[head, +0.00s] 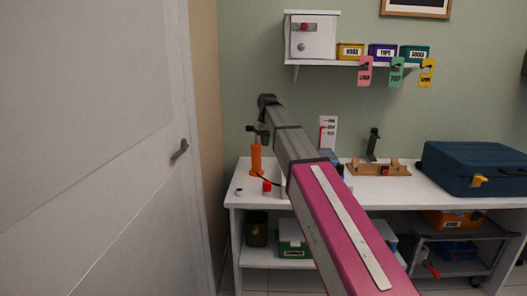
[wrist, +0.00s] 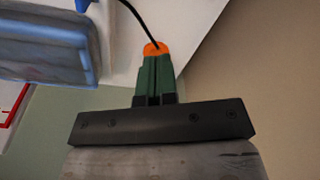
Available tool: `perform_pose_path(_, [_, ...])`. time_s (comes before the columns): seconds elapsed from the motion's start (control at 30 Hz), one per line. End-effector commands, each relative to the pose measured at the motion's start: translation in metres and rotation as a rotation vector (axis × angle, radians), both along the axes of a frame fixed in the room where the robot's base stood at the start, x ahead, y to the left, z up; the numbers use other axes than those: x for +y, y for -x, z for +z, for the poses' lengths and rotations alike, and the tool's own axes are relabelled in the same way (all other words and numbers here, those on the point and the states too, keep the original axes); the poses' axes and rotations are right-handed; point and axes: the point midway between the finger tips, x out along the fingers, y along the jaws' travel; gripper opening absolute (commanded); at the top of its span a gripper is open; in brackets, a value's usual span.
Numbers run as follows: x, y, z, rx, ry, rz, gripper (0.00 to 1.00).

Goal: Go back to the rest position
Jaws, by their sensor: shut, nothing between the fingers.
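My arm reaches forward over the white table in the head view, and my gripper (head: 253,130) is at its far end, small and partly hidden by the arm. In the wrist view my gripper (wrist: 156,60) has its two green fingers together, with nothing held between them. An orange upright object (head: 256,160) with a black cord stands on the table just below the gripper. An orange rounded part (wrist: 155,47) with a black cord shows just beyond the fingertips in the wrist view; I cannot tell if they touch.
The white table (head: 232,200) also bears a red-capped item (head: 267,187), a wooden stand (head: 378,169) and a dark blue case (head: 475,168). A white wall shelf (head: 345,62) with hanging tags is above. A white door (head: 95,150) fills the left.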

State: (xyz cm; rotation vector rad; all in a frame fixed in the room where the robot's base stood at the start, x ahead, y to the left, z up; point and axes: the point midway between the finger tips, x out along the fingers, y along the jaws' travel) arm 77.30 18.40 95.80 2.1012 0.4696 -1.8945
Motion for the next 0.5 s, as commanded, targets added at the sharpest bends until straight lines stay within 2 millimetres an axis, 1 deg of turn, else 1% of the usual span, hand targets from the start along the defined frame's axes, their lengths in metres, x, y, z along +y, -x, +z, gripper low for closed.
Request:
perform_pose_path(0.03, [-0.009, 0.014, -0.022, 0.016, 0.005, -0.010, 0.00])
perform_pose_path(0.07, [-0.014, 0.021, -0.033, 0.026, 0.008, -0.015, 0.00])
perform_pose_path(0.1, [-0.022, 0.030, -0.051, 0.040, 0.012, -0.024, 0.00])
perform_pose_path(0.17, [-0.034, 0.046, -0.077, 0.063, 0.018, -0.039, 0.00])
perform_pose_path(0.2, [-0.042, 0.057, -0.095, 0.077, 0.021, -0.049, 0.00])
perform_pose_path(0.27, [-0.052, 0.072, -0.118, 0.097, 0.027, -0.062, 0.00])
perform_pose_path(0.3, [-0.059, 0.082, -0.133, 0.111, 0.031, -0.072, 0.00])
perform_pose_path(0.37, [-0.069, 0.098, -0.154, 0.129, 0.035, -0.085, 0.00])
perform_pose_path(0.4, [-0.075, 0.108, -0.167, 0.140, 0.038, -0.096, 0.00])
perform_pose_path(0.5, [-0.090, 0.128, -0.200, 0.146, 0.040, -0.129, 0.00])
